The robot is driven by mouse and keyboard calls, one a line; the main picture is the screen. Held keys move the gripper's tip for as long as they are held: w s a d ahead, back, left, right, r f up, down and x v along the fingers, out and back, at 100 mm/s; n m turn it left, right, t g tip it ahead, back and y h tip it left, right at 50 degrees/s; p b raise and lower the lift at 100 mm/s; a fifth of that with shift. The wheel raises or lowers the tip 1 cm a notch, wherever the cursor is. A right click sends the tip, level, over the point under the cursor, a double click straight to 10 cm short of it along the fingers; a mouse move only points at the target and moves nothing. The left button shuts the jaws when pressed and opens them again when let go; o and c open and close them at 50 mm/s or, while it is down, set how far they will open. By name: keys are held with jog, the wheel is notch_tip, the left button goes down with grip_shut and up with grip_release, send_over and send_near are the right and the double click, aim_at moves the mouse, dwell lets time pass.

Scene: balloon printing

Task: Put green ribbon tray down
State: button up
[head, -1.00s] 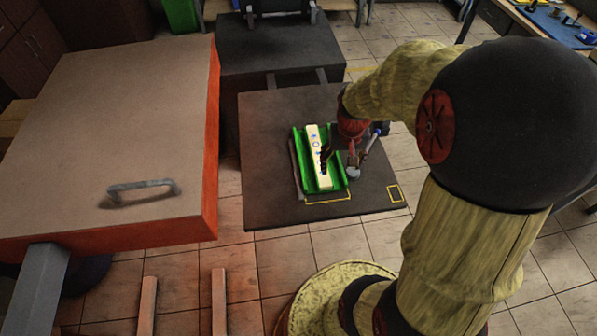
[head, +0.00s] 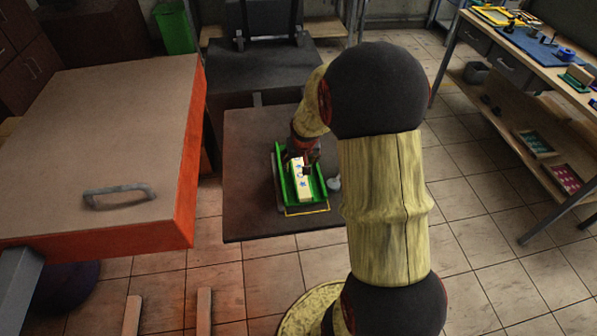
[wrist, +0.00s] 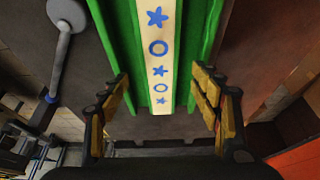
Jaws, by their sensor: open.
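The green ribbon tray (head: 317,188) sits on the dark table, inside or along a yellow outline at its near end. A cream ribbon strip (head: 301,182) with blue stars and rings lies along its middle. In the wrist view the tray (wrist: 196,60) and strip (wrist: 160,62) run away from the camera. My gripper (wrist: 165,88) is open, with one finger on each side of the tray's near part in that view. The fingers look apart from the tray walls. In the head view my arm partly hides the tray's far end and the gripper.
The dark table (head: 250,215) has bare room left of the tray. A grey round-headed tool (head: 334,184) lies right of the tray. An orange-edged board (head: 110,150) with a handle stands at left. A workbench (head: 530,40) stands at right.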

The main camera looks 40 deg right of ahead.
aim_at(299, 167)
jog(key=b+x, duration=0.1)
jog(key=x, duration=0.3)
jog(key=shift+f, duration=0.15)
jog(key=shift+c, duration=1.1)
jog(key=shift+s, duration=0.1)
jog(key=c, duration=1.3)
jog(key=shift+c, duration=0.7)
